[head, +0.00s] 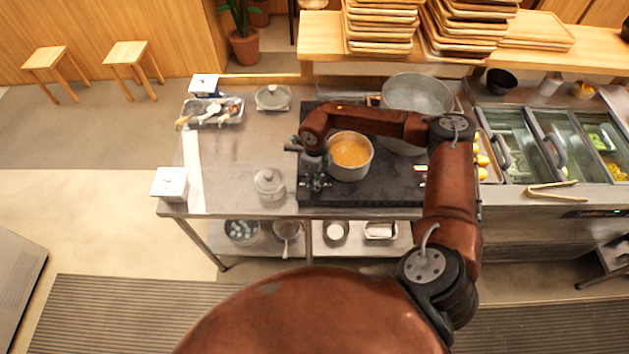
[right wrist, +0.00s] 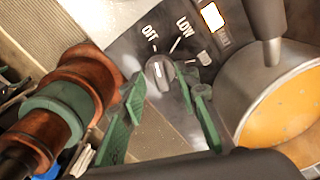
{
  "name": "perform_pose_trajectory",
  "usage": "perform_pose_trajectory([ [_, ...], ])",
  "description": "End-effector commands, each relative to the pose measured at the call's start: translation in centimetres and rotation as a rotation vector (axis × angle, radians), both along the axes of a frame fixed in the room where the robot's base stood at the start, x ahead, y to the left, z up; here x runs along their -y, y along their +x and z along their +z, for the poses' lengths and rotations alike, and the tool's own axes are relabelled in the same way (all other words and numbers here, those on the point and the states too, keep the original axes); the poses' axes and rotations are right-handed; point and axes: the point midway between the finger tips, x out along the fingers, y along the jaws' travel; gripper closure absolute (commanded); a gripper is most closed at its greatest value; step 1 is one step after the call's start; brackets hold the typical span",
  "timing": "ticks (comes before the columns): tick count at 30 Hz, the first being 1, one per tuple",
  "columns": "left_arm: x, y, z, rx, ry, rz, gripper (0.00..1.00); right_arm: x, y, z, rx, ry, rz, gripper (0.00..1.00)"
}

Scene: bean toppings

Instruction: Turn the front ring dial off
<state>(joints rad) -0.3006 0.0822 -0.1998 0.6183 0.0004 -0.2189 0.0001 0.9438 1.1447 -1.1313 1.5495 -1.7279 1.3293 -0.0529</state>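The dial (right wrist: 160,72) is a dark round knob with a pale line on it, on the stove's dark front panel. The printed words OFF (right wrist: 150,38) and LOW (right wrist: 184,27) are beside it. The line's exact setting is hard to tell. My right gripper (right wrist: 160,92) has green fingers spread apart, with the dial showing between their tips; I cannot tell whether they touch it. In the head view my right gripper (head: 315,183) is at the left front of the black stove (head: 395,190) and hides the dial. My left gripper is not in view.
A pot of orange food (head: 350,153) stands close beside the right gripper; it also shows in the right wrist view (right wrist: 285,105). A large steel pot (head: 418,95) stands behind. A lidded glass jar (head: 269,184) is left of the stove. The counter (head: 235,165) farther left has free room.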

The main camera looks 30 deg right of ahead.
Motion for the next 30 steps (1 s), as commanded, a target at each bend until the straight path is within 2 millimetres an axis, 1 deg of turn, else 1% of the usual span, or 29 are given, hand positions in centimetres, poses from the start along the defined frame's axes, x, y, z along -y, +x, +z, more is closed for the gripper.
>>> perform_pose_trajectory([
  [5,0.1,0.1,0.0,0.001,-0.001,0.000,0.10,0.0,0.1,2.9,0.004,0.001,0.000,0.71],
  [12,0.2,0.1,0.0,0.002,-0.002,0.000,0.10,0.0,0.2,8.0,0.006,0.001,0.001,0.71],
  [16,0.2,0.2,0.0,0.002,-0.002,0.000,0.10,0.0,0.1,10.0,0.004,0.000,0.000,0.71],
  [18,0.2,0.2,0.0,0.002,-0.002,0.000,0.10,0.0,0.1,10.7,0.004,0.000,0.000,0.71],
  [21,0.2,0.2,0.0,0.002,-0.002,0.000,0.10,0.0,0.1,11.3,0.002,0.001,0.000,0.71],
  [30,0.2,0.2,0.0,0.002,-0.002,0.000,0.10,0.0,0.1,11.5,0.002,0.001,0.000,0.71],
])
